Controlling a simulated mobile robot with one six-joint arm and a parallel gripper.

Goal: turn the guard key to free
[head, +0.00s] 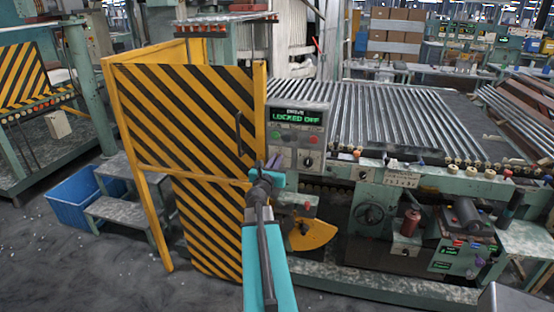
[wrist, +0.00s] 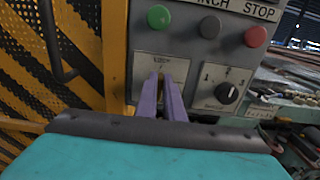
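The control panel (head: 296,140) stands right of the striped guard, its display (head: 296,117) reading "DRIVE LOCKED OFF". In the wrist view, a pale plate (wrist: 152,68) with partly legible lettering sits below the green button (wrist: 159,17). My gripper (wrist: 162,78) has its two purple fingers in front of this plate, close together with a narrow gap. It also shows in the head view (head: 274,161) at the panel's lower left. The guard key is not distinguishable; the fingers cover the middle of the plate. Whether they touch or hold a key cannot be told.
A black selector knob (wrist: 228,93) is just right of the fingers. A red button (wrist: 256,36) is above it. The yellow-black striped guard door (head: 190,130), with a dark handle (head: 238,132), stands closely left.

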